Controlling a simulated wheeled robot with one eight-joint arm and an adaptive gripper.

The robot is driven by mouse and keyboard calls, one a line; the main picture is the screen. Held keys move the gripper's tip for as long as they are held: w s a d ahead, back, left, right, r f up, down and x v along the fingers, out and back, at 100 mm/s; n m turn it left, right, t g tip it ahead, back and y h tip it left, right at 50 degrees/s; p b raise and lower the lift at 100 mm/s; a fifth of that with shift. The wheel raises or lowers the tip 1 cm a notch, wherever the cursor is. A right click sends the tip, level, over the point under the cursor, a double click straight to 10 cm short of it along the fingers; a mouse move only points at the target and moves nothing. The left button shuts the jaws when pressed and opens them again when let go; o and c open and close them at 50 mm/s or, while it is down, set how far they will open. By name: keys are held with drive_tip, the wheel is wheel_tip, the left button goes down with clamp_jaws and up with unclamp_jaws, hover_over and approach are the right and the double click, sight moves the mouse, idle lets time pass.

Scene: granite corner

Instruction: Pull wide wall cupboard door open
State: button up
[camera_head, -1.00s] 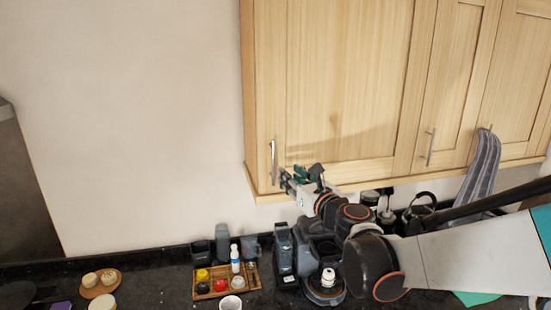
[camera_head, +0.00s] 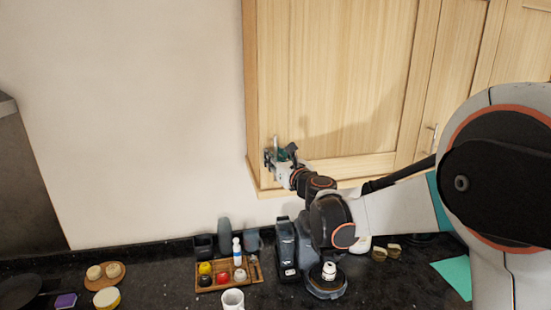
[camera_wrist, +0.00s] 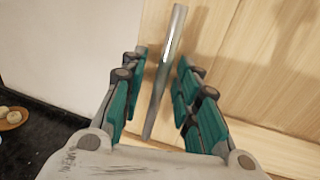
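The wide wall cupboard door (camera_head: 340,75) is light wood and looks closed, at the upper middle of the head view. Its vertical metal bar handle sits at the door's lower left; in the wrist view the handle (camera_wrist: 166,68) runs between my fingers. My gripper (camera_head: 272,158) is at the handle in the head view and hides most of it. In the wrist view my gripper (camera_wrist: 162,85) is open, with teal finger pads on both sides of the handle and a visible gap on each side.
Narrower cupboard doors (camera_head: 455,75) adjoin on the right. Below, the dark counter (camera_head: 150,285) holds a wooden tray (camera_head: 215,287) of small containers, a white mug (camera_head: 233,300) and a coffee machine (camera_head: 325,285). The wall (camera_head: 130,120) left of the cupboard is bare.

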drive_tip(key=shift+c, duration=0.5)
clamp_jaws()
drive_tip(key=shift+s, duration=0.15)
